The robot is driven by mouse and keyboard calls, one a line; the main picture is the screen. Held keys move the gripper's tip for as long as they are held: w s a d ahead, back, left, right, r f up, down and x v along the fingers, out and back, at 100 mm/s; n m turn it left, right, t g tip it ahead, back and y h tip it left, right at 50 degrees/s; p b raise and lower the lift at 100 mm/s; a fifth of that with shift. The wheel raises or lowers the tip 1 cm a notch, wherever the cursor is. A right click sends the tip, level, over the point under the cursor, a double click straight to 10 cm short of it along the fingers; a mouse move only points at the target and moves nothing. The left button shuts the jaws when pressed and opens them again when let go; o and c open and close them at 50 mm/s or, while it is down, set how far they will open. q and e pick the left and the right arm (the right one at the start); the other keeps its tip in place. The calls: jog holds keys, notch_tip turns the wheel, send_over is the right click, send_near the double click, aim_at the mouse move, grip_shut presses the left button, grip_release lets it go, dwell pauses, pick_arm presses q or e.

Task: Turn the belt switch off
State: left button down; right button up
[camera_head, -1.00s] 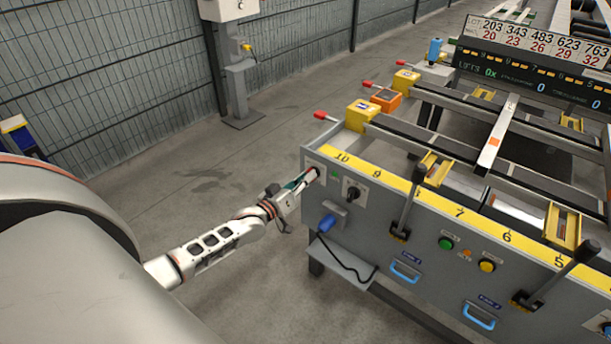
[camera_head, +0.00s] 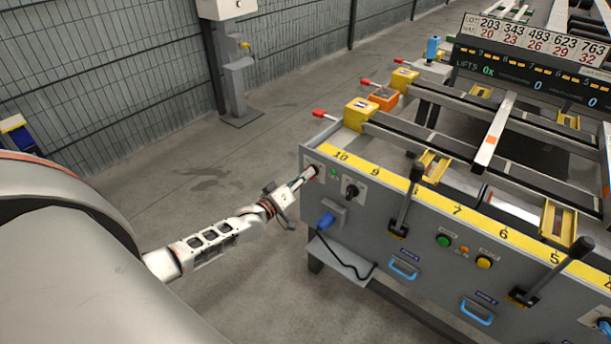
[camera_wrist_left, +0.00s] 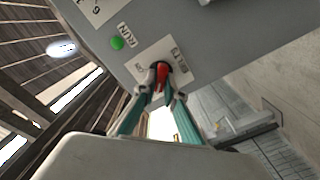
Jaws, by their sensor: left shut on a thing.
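The belt switch (camera_wrist_left: 162,78) is a small red-handled rotary knob on a white plate labelled BELTS, at the left end of the grey front panel. My left gripper (camera_wrist_left: 160,92) has its teal-sided fingers closed around the red handle. In the head view the left gripper (camera_head: 309,176) reaches the panel at the switch, and its fingers hide most of the knob. In the wrist view the red handle lies roughly along the fingers. My right gripper is not in view.
A second rotary switch (camera_head: 352,191) is just right of the gripper. A blue handle (camera_head: 326,220) and a small shelf (camera_head: 340,258) are below. A black lever (camera_head: 406,205) stands further right. Open floor (camera_head: 200,180) lies left of the panel.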

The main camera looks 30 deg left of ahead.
pick_arm(q)
jog(key=shift+f, duration=0.1)
jog(key=c, duration=2.1)
grip_release()
jog(key=s, duration=1.2)
jog(key=shift+a, duration=0.45)
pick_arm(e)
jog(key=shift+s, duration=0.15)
